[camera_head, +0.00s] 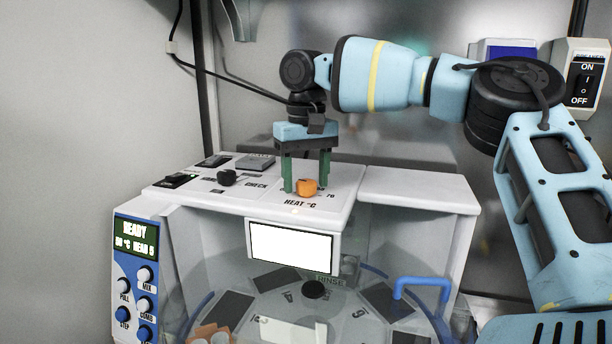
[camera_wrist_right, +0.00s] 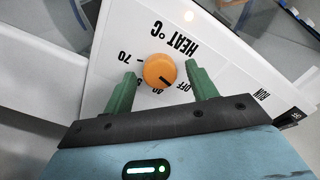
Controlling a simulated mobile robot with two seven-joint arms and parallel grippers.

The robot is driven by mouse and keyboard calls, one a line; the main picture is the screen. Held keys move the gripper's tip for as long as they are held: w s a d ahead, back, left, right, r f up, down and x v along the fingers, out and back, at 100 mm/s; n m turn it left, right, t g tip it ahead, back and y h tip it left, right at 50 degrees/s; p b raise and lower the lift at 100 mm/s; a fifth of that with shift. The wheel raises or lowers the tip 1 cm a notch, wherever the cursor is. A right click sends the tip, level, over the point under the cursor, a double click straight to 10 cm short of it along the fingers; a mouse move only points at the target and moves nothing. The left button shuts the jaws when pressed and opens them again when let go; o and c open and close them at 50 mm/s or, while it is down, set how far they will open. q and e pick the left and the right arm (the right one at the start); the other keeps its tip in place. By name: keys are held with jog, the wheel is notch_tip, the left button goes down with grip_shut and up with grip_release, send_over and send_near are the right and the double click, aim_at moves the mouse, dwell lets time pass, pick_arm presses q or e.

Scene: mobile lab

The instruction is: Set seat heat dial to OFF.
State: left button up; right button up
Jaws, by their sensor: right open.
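The seat heat dial is an orange round knob (camera_head: 307,187) on the white top panel, beside the printed words HEAT °C. It also shows in the right wrist view (camera_wrist_right: 158,68), where its dark pointer mark points to the lower right, roughly toward the OFF print; the exact setting is hard to tell. My right gripper (camera_head: 306,184) points down over the dial. Its green fingers are open, one on each side of the knob, and in the wrist view (camera_wrist_right: 160,73) gaps show between fingers and knob. My left gripper is not in view.
A black knob (camera_head: 227,177) and dark switches (camera_head: 178,180) sit left on the same panel. A blue control panel (camera_head: 136,283) reads READY. A clear round cover with a blue handle (camera_head: 421,283) lies below. A breaker switch (camera_head: 584,86) is on the right wall.

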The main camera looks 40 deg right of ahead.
aim_at(306, 181)
jog(key=shift+r, duration=3.9)
jog(key=shift+f, duration=0.1)
